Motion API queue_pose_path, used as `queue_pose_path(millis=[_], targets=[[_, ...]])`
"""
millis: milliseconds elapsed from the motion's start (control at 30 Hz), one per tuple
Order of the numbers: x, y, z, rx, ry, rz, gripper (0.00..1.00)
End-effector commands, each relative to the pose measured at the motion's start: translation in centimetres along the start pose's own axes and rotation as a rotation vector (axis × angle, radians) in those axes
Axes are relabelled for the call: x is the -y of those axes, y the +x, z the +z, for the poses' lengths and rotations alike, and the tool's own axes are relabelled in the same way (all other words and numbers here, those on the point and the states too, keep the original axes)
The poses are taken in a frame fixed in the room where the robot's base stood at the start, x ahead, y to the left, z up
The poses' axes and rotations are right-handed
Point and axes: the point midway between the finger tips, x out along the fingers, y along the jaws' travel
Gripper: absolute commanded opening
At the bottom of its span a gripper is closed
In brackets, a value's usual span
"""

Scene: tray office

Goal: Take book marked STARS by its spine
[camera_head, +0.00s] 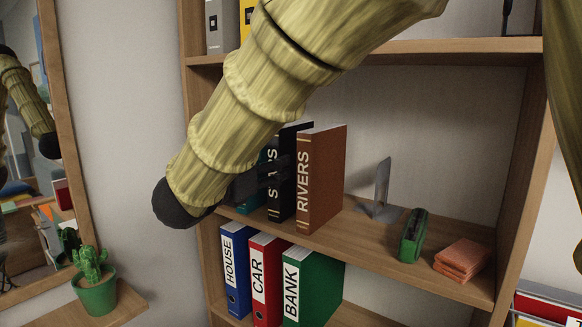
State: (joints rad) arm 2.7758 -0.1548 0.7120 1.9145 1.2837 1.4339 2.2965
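The book marked STARS (286,205) is black and stands upright on the middle shelf, just left of the brown book marked RIVERS (320,180). My gripper (277,173) is dark and lies at the STARS spine, covering the middle of its lettering. The dark fingers blend with the black book, so I cannot tell whether they touch the spine, or whether they are open or shut. A teal book (254,197) stands to the left of STARS, mostly hidden by my arm and gripper.
A metal bookend (382,190), a green stapler-like object (412,236) and reddish blocks (463,259) stand right of the books. Binders HOUSE (235,268), CAR (265,280) and BANK (312,285) fill the shelf below. A potted cactus (95,290) and a mirror (62,150) are left.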

Motion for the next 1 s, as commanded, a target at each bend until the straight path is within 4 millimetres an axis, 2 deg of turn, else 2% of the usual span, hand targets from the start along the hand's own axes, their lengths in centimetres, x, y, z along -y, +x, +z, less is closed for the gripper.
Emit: queue_pose_path(millis=[367, 567, 1000], targets=[[-0.9, 4.4, -0.1, -0.003, -0.005, 0.011, 0.57], [-0.9, 5.5, 0.0, -0.001, -0.004, 0.01, 0.57], [-1.1, 9.9, -0.4, -0.001, -0.003, 0.007, 0.57]])
